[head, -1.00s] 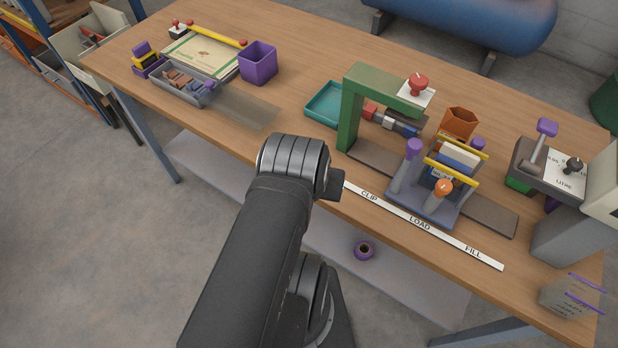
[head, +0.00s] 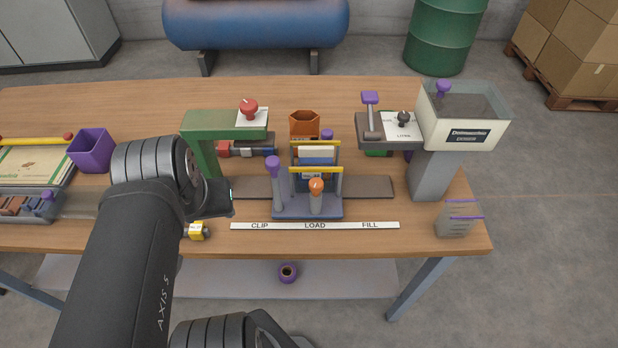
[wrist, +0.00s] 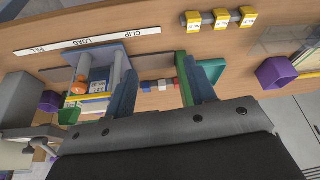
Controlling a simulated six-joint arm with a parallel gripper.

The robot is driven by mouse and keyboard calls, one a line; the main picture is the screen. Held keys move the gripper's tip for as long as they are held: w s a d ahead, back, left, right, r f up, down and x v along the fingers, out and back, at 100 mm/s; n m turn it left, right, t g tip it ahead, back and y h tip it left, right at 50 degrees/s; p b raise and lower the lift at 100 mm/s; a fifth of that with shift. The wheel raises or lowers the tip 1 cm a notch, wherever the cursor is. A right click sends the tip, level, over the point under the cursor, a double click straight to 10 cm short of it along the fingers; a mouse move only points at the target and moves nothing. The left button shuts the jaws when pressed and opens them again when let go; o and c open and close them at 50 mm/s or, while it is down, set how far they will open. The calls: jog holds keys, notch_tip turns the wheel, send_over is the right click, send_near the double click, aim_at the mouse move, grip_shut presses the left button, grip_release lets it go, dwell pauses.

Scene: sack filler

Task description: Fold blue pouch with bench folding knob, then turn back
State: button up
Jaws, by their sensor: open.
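The blue pouch (head: 316,158), blue and white, stands in the grey-blue carriage (head: 290,207) behind yellow bars. It also shows in the wrist view (wrist: 98,82), partly covered by the bars. The carriage has an orange-topped knob (head: 316,186) in front and a purple-topped post (head: 273,166) at its left. Which knob is the folding one, I cannot tell. My gripper (wrist: 163,88) is open, with nothing seen between its fingers. In the head view it is left of the carriage, apart from it, and its fingers are mostly hidden.
A green frame with a red knob (head: 249,108) stands behind my gripper. A label strip (head: 315,226) runs along the front. The filler (head: 440,150) stands at the right. Yellow blocks (wrist: 220,19) and a purple box (head: 90,150) are at the left.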

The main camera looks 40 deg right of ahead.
jog(key=d+r+m+g, duration=0.2)
jog(key=d+r+m, duration=0.3)
jog(key=d, duration=0.5)
notch_tip(320, 180, up, 6)
jog(key=m+g+y, duration=0.1)
jog(key=m+y, duration=0.1)
jog(key=m, duration=0.1)
send_over(316, 182)
notch_tip(316, 182, down, 18)
jog(key=shift+r, duration=0.25)
jog(key=shift+c, duration=0.4)
jog(key=c, duration=0.9)
jog(key=shift+s+n, duration=0.1)
jog(key=shift+n, duration=2)
